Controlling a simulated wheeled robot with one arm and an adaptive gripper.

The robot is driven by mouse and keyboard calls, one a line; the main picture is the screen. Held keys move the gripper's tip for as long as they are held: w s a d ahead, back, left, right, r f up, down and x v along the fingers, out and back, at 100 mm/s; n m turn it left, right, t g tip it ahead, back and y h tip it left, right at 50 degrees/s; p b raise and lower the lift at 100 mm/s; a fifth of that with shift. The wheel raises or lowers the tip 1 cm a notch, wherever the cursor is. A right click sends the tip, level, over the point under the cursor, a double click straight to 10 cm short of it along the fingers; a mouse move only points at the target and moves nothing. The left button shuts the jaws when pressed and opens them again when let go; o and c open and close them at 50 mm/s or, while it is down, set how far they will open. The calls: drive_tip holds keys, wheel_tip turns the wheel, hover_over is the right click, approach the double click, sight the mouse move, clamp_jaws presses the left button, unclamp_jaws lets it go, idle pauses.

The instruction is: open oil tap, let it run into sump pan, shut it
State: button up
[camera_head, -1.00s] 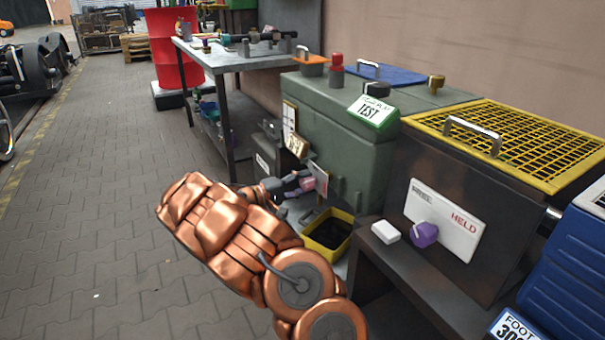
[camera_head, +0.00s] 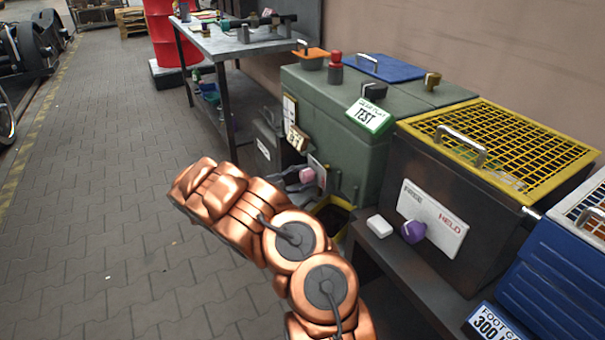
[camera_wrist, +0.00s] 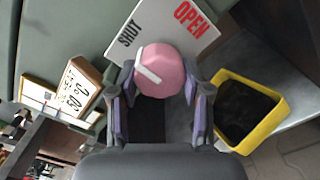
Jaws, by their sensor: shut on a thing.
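The oil tap is a pink knob (camera_wrist: 170,66) on a white plate (camera_wrist: 150,32) marked SHUT and OPEN, on the front of a green tank (camera_head: 330,120). The knob's white mark slants up and left, towards SHUT. My gripper (camera_wrist: 160,84) is shut on the knob, one finger on each side. The knob also shows in the head view (camera_head: 306,174), partly behind the gripper. The yellow sump pan (camera_wrist: 282,108) stands to the right of the knob in the wrist view, with a dark inside. In the head view my arm partly hides it. I see no stream of oil.
A dark tank with a yellow grid lid (camera_head: 500,150), a purple knob (camera_head: 413,232) and a FREE/HELD plate stands right of the green tank. A white block (camera_head: 379,226) lies on the ledge. A workbench (camera_head: 235,45) stands behind. Paved floor (camera_head: 110,200) at left is clear.

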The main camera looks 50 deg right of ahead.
idle(0.4)
drive_tip(key=o, duration=1.2)
drive_tip(key=shift+c, duration=0.2)
drive_tip(key=shift+a, duration=0.15)
drive_tip(key=v, duration=1.2)
drive_tip(key=shift+s+r, duration=0.1)
